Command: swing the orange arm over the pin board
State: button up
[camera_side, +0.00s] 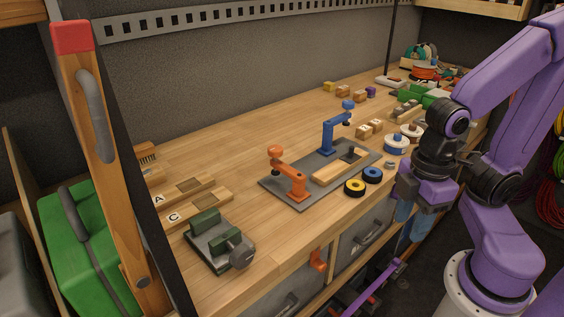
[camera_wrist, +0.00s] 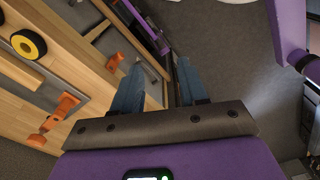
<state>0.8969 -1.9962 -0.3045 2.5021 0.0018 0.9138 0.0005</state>
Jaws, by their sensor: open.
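The orange arm (camera_side: 294,182) stands on a dark grey plate (camera_side: 279,193), its raised end pointing up and left, away from the pin board. The pin board (camera_side: 338,167), a pale wooden block, lies on the plate to the right of the orange arm. A blue arm (camera_side: 328,136) stands behind the board, its end pointing right. My gripper (camera_side: 403,217) hangs off the bench's front edge, to the right of the plate, apart from both arms. In the wrist view my gripper (camera_wrist: 158,84) is open and empty, and the orange arm (camera_wrist: 62,108) shows at left.
Yellow (camera_side: 354,187) and blue (camera_side: 372,175) rings lie in front of the plate. White-and-blue spools (camera_side: 397,144) stand to its right. Drawers (camera_side: 362,240) are below.

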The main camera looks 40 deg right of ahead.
dwell(0.4)
jog(key=shift+o, duration=0.8)
notch_tip(320, 180, up, 11)
jog(key=m, duration=1.3)
send_over(289, 169)
notch_tip(289, 169, down, 17)
jog(key=shift+w+r, duration=0.1)
grip_shut()
